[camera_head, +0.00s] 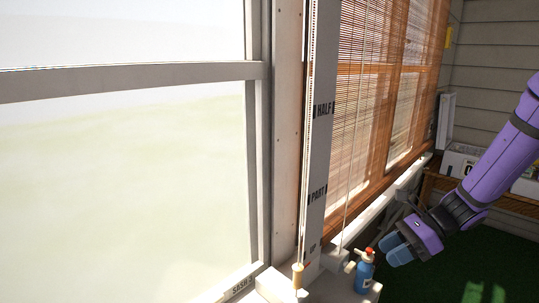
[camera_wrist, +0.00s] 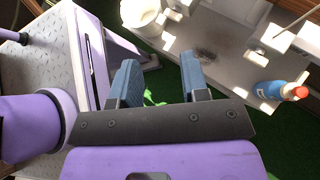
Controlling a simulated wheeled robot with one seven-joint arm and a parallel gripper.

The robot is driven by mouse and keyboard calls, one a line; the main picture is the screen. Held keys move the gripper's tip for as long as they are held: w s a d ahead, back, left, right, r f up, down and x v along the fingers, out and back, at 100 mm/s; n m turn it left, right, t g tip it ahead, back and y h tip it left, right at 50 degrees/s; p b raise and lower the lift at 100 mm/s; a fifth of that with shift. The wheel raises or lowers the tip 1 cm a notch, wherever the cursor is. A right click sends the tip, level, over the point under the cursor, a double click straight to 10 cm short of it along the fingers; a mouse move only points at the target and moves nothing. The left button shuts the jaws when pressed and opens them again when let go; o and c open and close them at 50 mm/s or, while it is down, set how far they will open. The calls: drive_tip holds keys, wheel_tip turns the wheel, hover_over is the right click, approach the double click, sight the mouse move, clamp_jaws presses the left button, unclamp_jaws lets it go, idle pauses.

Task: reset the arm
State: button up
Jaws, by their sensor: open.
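My gripper (camera_head: 394,249) hangs at the end of my purple arm on the right side of the head view. Its blue fingers point left, toward the window sill. In the wrist view my gripper (camera_wrist: 160,68) shows its two blue fingers well apart with nothing between them. The gripper appears clear of the sill and the things on it. The upper part of the arm runs out of the head view at the right edge.
A blue bottle with a red cap (camera_head: 364,272) stands on the sill close to my gripper. A post marked HALF, PART and UP (camera_head: 318,150) rises beside a brown slatted blind (camera_head: 372,110). A white bucket (camera_wrist: 140,14) shows in the wrist view. Green floor (camera_head: 478,262) lies right.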

drive_tip(key=s+d+r+n+t+h, duration=0.2)
drive_tip(key=s+r+n+t+h, duration=0.3)
drive_tip(key=s+r+n+h, duration=0.5)
drive_tip(key=shift+s+d+r+n+t+h, duration=0.3)
drive_tip(key=shift+s+r+n+h, duration=0.1)
drive_tip(key=shift+s+r+n, duration=4.9)
drive_tip(key=shift+w+r+m, duration=0.3)
drive_tip(key=shift+w+r, duration=0.25)
drive_tip(key=shift+w, duration=0.35)
